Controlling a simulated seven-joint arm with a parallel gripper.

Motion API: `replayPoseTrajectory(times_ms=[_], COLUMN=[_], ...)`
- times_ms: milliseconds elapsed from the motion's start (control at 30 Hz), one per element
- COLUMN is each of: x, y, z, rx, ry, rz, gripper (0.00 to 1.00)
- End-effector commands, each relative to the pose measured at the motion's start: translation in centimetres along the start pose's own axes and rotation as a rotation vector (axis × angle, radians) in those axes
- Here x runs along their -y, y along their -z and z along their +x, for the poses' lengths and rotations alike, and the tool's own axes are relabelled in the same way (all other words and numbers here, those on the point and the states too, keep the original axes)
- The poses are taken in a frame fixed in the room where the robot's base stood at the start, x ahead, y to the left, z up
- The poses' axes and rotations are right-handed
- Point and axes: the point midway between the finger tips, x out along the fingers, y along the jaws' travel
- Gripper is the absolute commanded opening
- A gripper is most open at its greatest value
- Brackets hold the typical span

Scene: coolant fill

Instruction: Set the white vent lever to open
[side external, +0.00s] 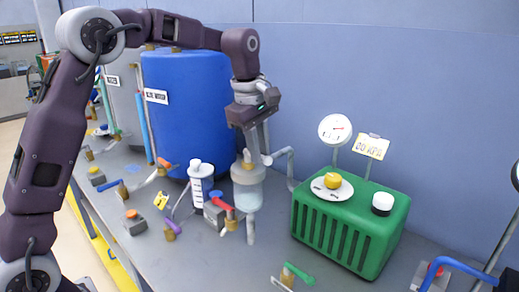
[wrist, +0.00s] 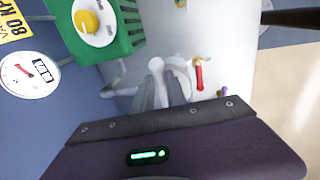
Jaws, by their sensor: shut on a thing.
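My gripper (side external: 263,150) points down at the top of a clear jar (side external: 248,192) with pale liquid, which stands in front of the blue drum. A small white piece, which looks like the white vent lever (side external: 247,158), stands at the jar's top beside my fingertips. My gripper is shut on it, though the fingers partly hide the contact. In the wrist view my fingers (wrist: 166,92) are close together over pale parts. The lever's exact angle cannot be told.
A green box (side external: 350,228) with a yellow knob (side external: 332,181) and white cap stands right, below a round gauge (side external: 335,130) and yellow "80 KPA" plate. A red-handled valve (side external: 222,210) and a white bottle (side external: 201,182) are close left. A blue drum (side external: 188,105) stands behind.

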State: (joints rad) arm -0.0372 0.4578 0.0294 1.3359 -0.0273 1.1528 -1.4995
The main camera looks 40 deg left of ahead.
Motion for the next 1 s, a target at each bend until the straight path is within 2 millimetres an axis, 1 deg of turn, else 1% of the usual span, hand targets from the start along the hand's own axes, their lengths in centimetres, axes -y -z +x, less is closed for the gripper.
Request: replayPoseTrajectory(times_ms=[167, 367, 567, 1000], x=[0.0, 0.3, 0.9, 2.3], y=[0.0, 0.1, 0.2, 1.2], z=[-0.1, -0.2, -0.3, -0.6], rx=[0.003, 0.015, 0.044, 0.124], ry=[-0.003, -0.003, -0.004, -0.005], rz=[0.007, 0.072, 0.215, 0.622], gripper=[0.0, 0.0, 0.0, 0.0])
